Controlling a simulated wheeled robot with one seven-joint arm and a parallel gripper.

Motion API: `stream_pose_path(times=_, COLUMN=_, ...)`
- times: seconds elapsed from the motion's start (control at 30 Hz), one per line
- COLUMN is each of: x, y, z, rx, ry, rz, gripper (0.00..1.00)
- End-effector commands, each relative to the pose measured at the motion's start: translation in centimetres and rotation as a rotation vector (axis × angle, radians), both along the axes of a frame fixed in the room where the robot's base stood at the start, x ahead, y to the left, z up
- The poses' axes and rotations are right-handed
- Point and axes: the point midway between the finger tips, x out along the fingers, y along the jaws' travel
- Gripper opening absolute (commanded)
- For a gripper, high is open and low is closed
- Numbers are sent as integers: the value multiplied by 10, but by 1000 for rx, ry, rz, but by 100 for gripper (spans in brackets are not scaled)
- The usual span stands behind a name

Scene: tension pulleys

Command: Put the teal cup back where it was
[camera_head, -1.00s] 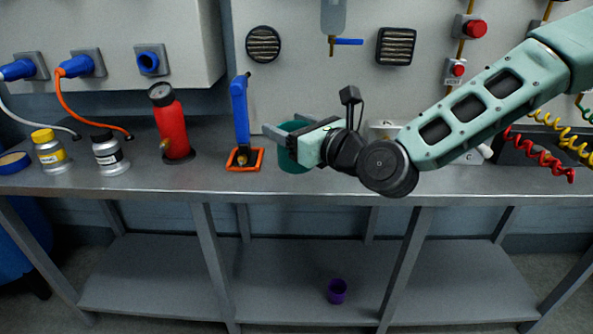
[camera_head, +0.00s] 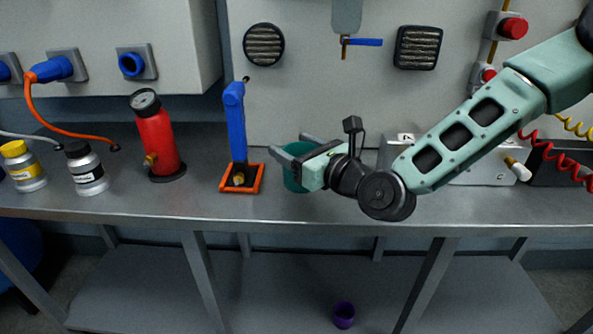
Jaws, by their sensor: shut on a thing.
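The gripper hides much of the cup's right side. I cannot tell whether the cup's bottom touches the bench top.
An orange tray (camera_head: 225,188) with a blue upright tool (camera_head: 236,125) stands close left of the cup. A red cylinder (camera_head: 157,140) and two small bottles stand farther left. A purple cup (camera_head: 344,315) is on the lower shelf (camera_head: 270,290). The bench front (camera_head: 330,207) is clear.

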Motion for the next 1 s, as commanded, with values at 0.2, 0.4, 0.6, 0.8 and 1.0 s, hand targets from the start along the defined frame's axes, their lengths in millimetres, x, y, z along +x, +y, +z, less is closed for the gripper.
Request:
stream_pose_path(times=0.2, x=0, y=0, z=-22, rx=-1, ry=2, rz=1, gripper=37)
stream_pose_path(times=0.4, x=0, y=0, z=-41, rx=1, ry=0, rz=0, gripper=37)
stream_pose_path(times=0.6, x=0, y=0, z=-40, rx=1, ry=-1, rz=-1, gripper=37)
stream_pose_path(times=0.8, x=0, y=0, z=-43, rx=1, ry=-1, rz=-1, gripper=83)
stream_pose_path(times=1.0, x=0, y=0, z=-43, rx=1, ry=-1, rz=-1, gripper=85)
